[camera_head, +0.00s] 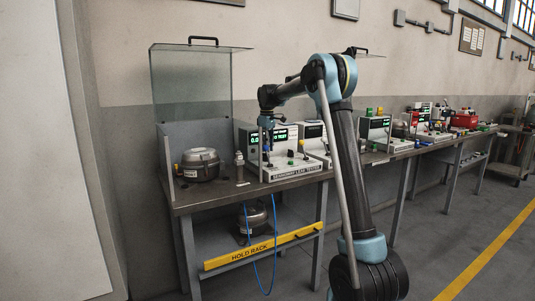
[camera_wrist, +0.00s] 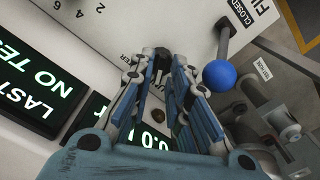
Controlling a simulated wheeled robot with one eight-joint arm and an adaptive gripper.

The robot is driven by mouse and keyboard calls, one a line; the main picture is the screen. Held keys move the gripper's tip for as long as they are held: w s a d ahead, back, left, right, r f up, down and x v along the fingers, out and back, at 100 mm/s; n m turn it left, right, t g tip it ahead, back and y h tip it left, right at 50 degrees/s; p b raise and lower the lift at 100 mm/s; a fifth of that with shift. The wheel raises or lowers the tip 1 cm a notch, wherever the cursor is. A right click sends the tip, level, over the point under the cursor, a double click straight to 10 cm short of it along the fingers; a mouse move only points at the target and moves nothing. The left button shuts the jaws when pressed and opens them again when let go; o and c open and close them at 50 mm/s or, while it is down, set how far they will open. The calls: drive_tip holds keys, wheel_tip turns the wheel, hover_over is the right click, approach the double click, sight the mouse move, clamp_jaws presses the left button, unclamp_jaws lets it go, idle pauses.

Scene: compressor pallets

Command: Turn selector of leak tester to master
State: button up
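The leak tester (camera_head: 292,169) is a light box with green-lit displays on the bench in the head view. In the wrist view its pale panel (camera_wrist: 95,28) fills the upper left, with printed numbers and a partly covered label ending in "TER". A dark knob (camera_wrist: 162,64), apparently the selector, shows between my fingertips. My gripper (camera_wrist: 165,62) is at the panel with one finger on each side of this knob. The fingers are parted by a narrow gap; whether they touch the knob is unclear. The selector's pointer direction is hidden. In the head view my gripper (camera_head: 267,121) is small.
A blue ball-ended lever (camera_wrist: 219,75) stands close right of my fingers, by a "CLOSED" label. A metal compressor (camera_head: 200,164) sits left on the bench (camera_head: 222,196) under a clear raised cover (camera_head: 190,82). More testers stand along the bench to the right.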

drive_tip(key=shift+f, duration=1.2)
drive_tip(key=shift+c, duration=0.6)
clamp_jaws()
drive_tip(key=shift+m, duration=0.4)
drive_tip(key=m, duration=0.5)
drive_tip(key=shift+m, duration=0.3)
drive_tip(key=m, duration=0.5)
drive_tip(key=shift+a, duration=0.15)
drive_tip(key=shift+m, duration=0.4)
